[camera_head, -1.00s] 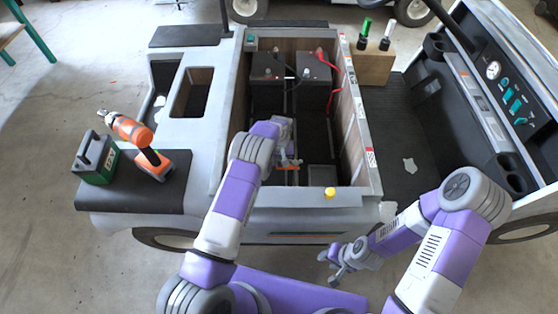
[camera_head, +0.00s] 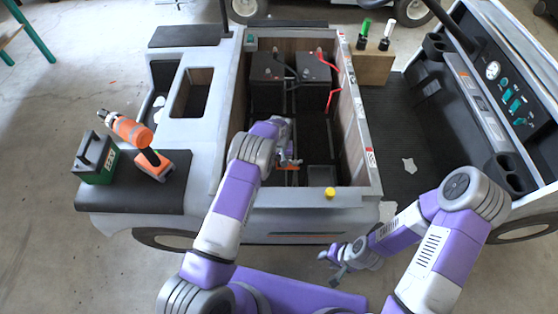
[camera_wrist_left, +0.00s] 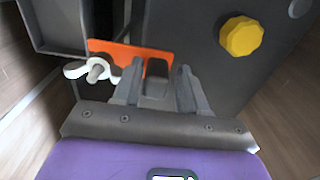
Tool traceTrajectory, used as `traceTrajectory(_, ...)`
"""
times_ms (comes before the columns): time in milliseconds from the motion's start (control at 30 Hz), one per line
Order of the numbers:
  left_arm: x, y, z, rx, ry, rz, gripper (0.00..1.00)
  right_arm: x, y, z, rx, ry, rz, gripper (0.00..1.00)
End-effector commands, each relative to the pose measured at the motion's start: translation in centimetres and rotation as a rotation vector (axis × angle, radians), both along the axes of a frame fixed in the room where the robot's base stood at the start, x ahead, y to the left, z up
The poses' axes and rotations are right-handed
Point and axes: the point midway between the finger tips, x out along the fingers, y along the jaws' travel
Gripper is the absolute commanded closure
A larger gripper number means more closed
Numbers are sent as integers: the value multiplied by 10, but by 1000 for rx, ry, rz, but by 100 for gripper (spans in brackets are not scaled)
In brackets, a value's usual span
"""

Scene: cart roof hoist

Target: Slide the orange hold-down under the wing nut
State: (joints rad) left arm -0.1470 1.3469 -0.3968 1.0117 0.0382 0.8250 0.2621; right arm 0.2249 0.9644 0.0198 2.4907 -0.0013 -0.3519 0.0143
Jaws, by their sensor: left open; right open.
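The orange hold-down (camera_wrist_left: 125,52) is a flat plate in the left wrist view. It also shows as a thin orange strip in the head view (camera_head: 286,168), partly hidden by my left gripper. The pale wing nut (camera_wrist_left: 97,70) on its stud overlaps the left end of the plate in the wrist view; whether the plate is under it I cannot tell. My left gripper (camera_wrist_left: 158,84) is open, its fingers either side of a grey tab (camera_wrist_left: 157,68) by the plate's right part. My right gripper (camera_head: 335,268) is open and empty, outside the cart's front edge.
Two black batteries (camera_head: 267,68) with red cables stand at the bay's far end. A drill (camera_head: 138,140) and a green-black box (camera_head: 95,157) rest on the left deck. The bay's middle floor is open.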

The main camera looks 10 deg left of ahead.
Motion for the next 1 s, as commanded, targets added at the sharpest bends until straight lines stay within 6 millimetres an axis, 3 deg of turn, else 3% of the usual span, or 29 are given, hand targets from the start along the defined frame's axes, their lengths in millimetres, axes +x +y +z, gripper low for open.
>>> traceTrajectory(33,3,-11,10,-19,-11,-5,40,0,0,3,0,0,0,57)
traceTrajectory(400,2,-3,69,-11,-11,0,40,0,0,25,0,0,0,57)
traceTrajectory(1000,1,0,75,-3,-4,0,40,0,0,26,0,0,0,57)
